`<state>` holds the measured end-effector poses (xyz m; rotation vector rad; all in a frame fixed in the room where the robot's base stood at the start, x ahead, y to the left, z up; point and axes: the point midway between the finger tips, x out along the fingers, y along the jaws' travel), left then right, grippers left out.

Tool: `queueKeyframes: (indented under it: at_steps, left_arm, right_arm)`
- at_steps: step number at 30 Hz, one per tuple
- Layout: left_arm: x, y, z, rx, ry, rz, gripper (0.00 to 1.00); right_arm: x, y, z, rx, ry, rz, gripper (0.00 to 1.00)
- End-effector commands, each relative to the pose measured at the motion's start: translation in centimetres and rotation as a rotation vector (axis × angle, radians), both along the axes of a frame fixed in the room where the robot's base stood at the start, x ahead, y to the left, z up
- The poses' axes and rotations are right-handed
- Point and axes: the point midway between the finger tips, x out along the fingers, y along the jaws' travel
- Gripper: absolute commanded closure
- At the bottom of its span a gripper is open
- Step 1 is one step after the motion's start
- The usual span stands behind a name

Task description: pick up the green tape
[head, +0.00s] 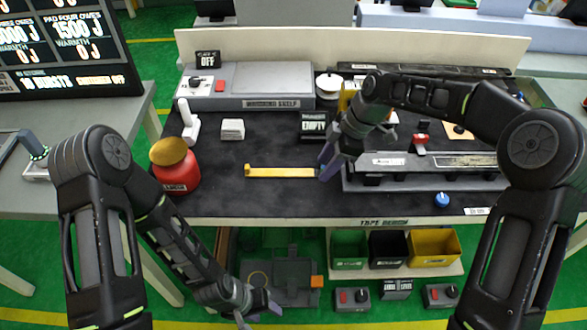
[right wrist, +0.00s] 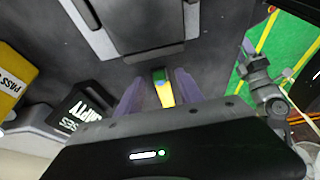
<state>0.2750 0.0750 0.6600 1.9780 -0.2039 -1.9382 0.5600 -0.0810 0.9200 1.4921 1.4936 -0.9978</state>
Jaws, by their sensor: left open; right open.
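A flat yellow strip (head: 282,172) lies on the dark table mat, with a small raised hook at its left end. In the right wrist view a yellow strip (right wrist: 166,96) with a small green part (right wrist: 159,76) at its far end shows between the fingers. I cannot tell whether this green part is the green tape; no separate green tape is clear in the head view. My right gripper (head: 329,163) is open at the strip's right end and hides part of it; it also shows in the right wrist view (right wrist: 158,90). My left gripper (head: 261,306) is open, low before the table.
A long grey rail fixture (head: 430,183) stands just right of my right gripper. A black EMPTY box (head: 313,125) is behind it. The mat's front middle is clear. Bins (head: 433,248) sit below.

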Motion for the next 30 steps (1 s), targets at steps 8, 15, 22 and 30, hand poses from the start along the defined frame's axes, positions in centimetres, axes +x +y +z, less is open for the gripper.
queueKeyframes:
  at_steps: [8,15,22,30]
  left_arm:
    - [-0.03,0.01,0.07,0.001,0.001,0.001,0.52]
    - [-0.03,0.0,0.07,0.001,0.001,0.001,0.52]
    - [-0.04,0.0,0.07,0.0,0.001,0.0,0.52]
    - [-0.03,0.0,0.07,0.0,0.001,0.0,0.52]
  right_arm:
    - [0.02,0.22,-0.58,0.0,-0.001,0.001,0.56]
    - [0.02,0.22,-0.55,0.0,-0.001,0.001,0.56]
    - [0.02,0.21,-0.54,0.0,-0.001,0.001,0.62]
    - [0.02,0.21,-0.54,0.0,-0.001,0.001,0.84]
